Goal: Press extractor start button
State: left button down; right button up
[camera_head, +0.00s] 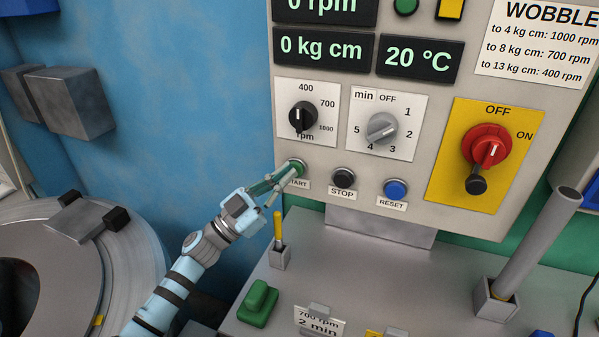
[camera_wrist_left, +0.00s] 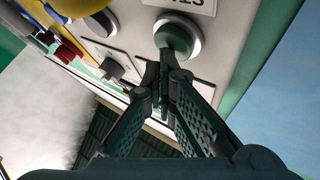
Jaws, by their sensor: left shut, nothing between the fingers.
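The green START button (camera_head: 297,167) sits in a metal ring at the lower left of the grey control panel, with its label partly covered by my gripper. My left gripper (camera_head: 290,174) is shut and empty, with its fingertips at the button's lower left side. In the left wrist view, the panel appears upside down. The button (camera_wrist_left: 174,39) is just beyond the closed fingertips (camera_wrist_left: 165,62), which overlap its near edge. I cannot tell whether they touch it. My right gripper is not in view.
The black STOP button (camera_head: 344,178) and blue RESET button (camera_head: 396,189) are to the right. Above are the rpm knob (camera_head: 302,117), timer knob (camera_head: 381,128) and red switch (camera_head: 487,146). A yellow-topped stick (camera_head: 278,228) stands close below the gripper. The display reads 0 rpm.

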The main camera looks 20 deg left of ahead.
pick_arm(q)
jog(key=shift+w, duration=0.15)
dwell(0.3)
jog(key=shift+s+p, duration=0.45)
jog(key=shift+s, duration=0.4)
jog(key=s+p, duration=0.1)
jog(key=s, duration=0.4)
jog(key=shift+d+p, duration=0.2)
jog(key=shift+p, duration=0.2)
dwell(0.4)
